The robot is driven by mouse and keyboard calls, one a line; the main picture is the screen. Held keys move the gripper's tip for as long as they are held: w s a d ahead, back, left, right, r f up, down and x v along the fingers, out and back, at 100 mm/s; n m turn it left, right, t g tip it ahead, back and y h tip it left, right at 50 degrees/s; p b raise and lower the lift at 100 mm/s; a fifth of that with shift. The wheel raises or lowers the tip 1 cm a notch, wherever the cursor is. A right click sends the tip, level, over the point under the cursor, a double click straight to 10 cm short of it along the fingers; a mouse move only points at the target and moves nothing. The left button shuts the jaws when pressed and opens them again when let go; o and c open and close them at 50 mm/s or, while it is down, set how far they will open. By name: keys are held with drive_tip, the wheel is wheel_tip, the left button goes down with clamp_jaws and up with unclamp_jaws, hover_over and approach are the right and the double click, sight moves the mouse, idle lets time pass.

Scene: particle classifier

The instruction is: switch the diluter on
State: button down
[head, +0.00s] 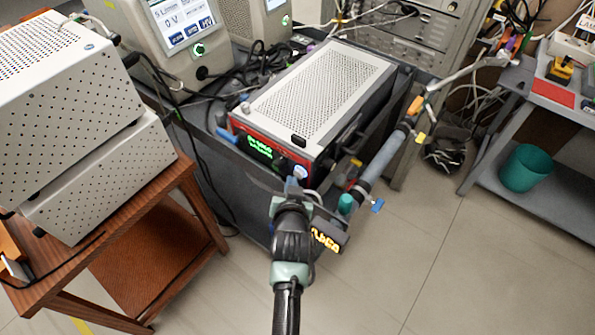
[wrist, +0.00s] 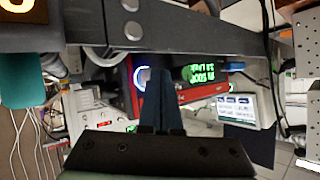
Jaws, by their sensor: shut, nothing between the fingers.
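A boxed device (head: 318,88) with a perforated light lid and a red front stands on a dark cart; no label that I can read names the diluter. Its green display (head: 262,146) is lit, and it also shows in the wrist view (wrist: 203,74). A round knob (head: 300,171) sits at the right end of this front; in the wrist view a ring of blue-white light (wrist: 139,79) shows there, partly hidden by the fingers. My gripper (head: 293,183) is shut and empty, with its fingertips (wrist: 160,72) in front of the knob. I cannot tell whether they touch it.
A small unit with a yellow display (head: 326,239) is close to the right of my wrist. A grey tube (head: 380,165) runs along the cart's right side. White perforated boxes (head: 100,180) stand on a wooden table at left. Open floor lies at lower right.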

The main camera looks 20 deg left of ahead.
drive_tip(key=shift+s+a, duration=0.15)
drive_tip(key=shift+s, duration=0.25)
drive_tip(key=shift+s+a+p, duration=0.3)
drive_tip(key=shift+s+p, duration=0.15)
drive_tip(key=shift+s, duration=0.35)
drive_tip(key=shift+s+a+p, duration=0.3)
drive_tip(key=shift+s+p, duration=0.15)
drive_tip(key=shift+s, duration=0.3)
drive_tip(key=shift+s+a+p, duration=0.3)
drive_tip(key=shift+s+p, duration=0.15)
drive_tip(key=shift+s, duration=0.35)
drive_tip(key=w+d+r+t, duration=0.2)
drive_tip(key=w+r, duration=0.1)
drive_tip(key=r, duration=0.9)
drive_tip(key=w+d+r+t, duration=0.3)
drive_tip(key=r, duration=0.8)
drive_tip(key=w+d+r+t, duration=0.2)
drive_tip(key=r, duration=1)
drive_tip(key=s+d+r+t+h, duration=0.1)
drive_tip(key=s+d+r+t, duration=0.15)
drive_tip(key=r, duration=0.65)
drive_tip(key=s+d+r+t+h, duration=0.1)
drive_tip(key=s+d+r+t, duration=0.15)
drive_tip(key=r, duration=0.65)
drive_tip(key=s+d+r+t+h, duration=0.1)
drive_tip(key=s+d+r+t, duration=0.2)
drive_tip(key=s+r, duration=1)
drive_tip(key=shift+s+d+r+m+t+h, duration=0.15)
drive_tip(key=shift+d+r+m+t+h, duration=0.2)
drive_tip(key=shift+d+r, duration=0.3)
